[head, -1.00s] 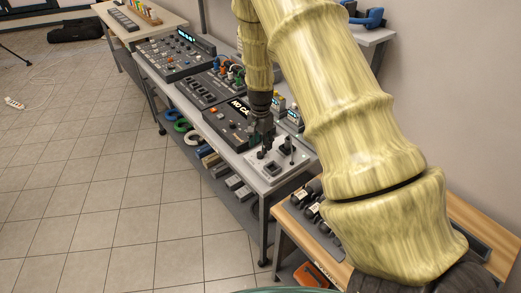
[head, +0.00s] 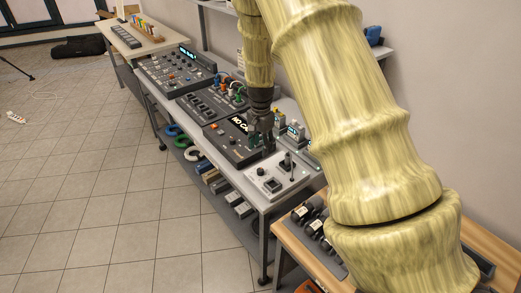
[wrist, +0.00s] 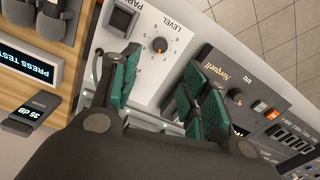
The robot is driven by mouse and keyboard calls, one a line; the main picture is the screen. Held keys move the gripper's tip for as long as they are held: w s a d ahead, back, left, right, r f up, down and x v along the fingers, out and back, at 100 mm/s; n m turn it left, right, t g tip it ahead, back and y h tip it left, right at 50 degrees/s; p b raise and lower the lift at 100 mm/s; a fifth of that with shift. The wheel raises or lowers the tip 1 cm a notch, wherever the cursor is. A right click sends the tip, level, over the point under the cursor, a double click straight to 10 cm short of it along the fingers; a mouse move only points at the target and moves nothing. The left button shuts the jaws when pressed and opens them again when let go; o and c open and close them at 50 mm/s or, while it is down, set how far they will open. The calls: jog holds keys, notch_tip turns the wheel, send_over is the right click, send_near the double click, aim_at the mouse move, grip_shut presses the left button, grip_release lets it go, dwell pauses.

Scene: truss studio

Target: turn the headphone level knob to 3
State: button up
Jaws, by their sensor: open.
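A dark round knob (wrist: 160,45) labelled LEVEL, with a ring of numbers, sits on a white panel (wrist: 150,83) in the wrist view. I cannot read its pointer setting with certainty. No headphone wording is legible. The white panel is also at the near end of the bench in the head view (head: 293,184). In the head view my gripper (head: 262,143) hangs above the bench near the white panel.
A black square switch (wrist: 121,19) lies near the LEVEL knob. A large console (head: 176,72) stands farther along the bench.

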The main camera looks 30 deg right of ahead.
aim_at(260, 169)
jog(key=shift+a+f+n+p, duration=0.1)
jog(key=shift+f+n+p, duration=0.4)
jog(key=shift+f+n, duration=1.95)
jog(key=shift+f+n+p, duration=0.55)
jog(key=shift+f+n, duration=1)
jog(key=shift+n, duration=1.65)
jog(key=shift+a+f+n+p, duration=0.1)
jog(key=shift+f+n+p, duration=0.4)
jog(key=shift+f+n, duration=1.95)
jog(key=shift+r+n, duration=0.4)
jog(key=shift+r, duration=0.05)
grip_shut()
